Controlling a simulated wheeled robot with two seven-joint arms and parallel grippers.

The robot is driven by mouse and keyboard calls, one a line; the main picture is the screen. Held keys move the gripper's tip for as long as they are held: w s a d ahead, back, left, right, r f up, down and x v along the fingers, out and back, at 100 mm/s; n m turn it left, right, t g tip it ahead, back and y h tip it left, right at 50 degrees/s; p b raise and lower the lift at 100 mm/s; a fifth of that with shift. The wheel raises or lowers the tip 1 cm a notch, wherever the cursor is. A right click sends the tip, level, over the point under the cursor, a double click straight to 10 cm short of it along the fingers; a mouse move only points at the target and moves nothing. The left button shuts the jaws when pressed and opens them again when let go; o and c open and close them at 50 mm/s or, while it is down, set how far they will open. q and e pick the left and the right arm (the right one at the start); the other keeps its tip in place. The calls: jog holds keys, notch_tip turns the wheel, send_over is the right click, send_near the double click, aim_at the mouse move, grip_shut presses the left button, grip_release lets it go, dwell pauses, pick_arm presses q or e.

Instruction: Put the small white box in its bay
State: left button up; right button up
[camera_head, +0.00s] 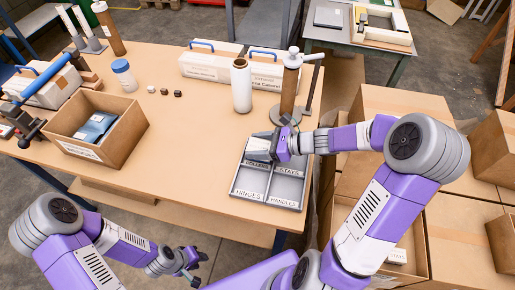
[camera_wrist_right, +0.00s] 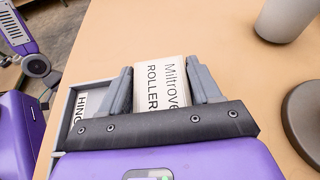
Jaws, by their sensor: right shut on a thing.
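My right gripper (camera_head: 270,148) is shut on the small white box (camera_head: 258,149), at the back-left compartment of the grey tray (camera_head: 233,182). In the right wrist view the box (camera_wrist_right: 163,85) sits between both fingers and reads "Miltrove ROLLER". Whether it touches the tray floor I cannot tell. The tray's front labels read HINGES and HANDLES, and the back-right one STAYS; the back-left label is partly hidden. The front compartments look empty. My left gripper (camera_head: 199,268) is open and empty, in front of the table and away from the tray.
An open cardboard box (camera_head: 128,146) stands on the left of the table (camera_head: 185,150). A white cylinder (camera_head: 241,86) and an upright brown roll (camera_head: 289,90) stand behind the tray. White boxes (camera_head: 208,62) lie at the back. The table's middle is clear.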

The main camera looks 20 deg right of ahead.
jog(key=shift+f, duration=0.4)
jog(key=shift+r, duration=0.1)
jog(key=o, duration=0.8)
jog(key=shift+f, duration=0.2)
jog(key=o, duration=0.5)
jog(key=shift+c, duration=0.2)
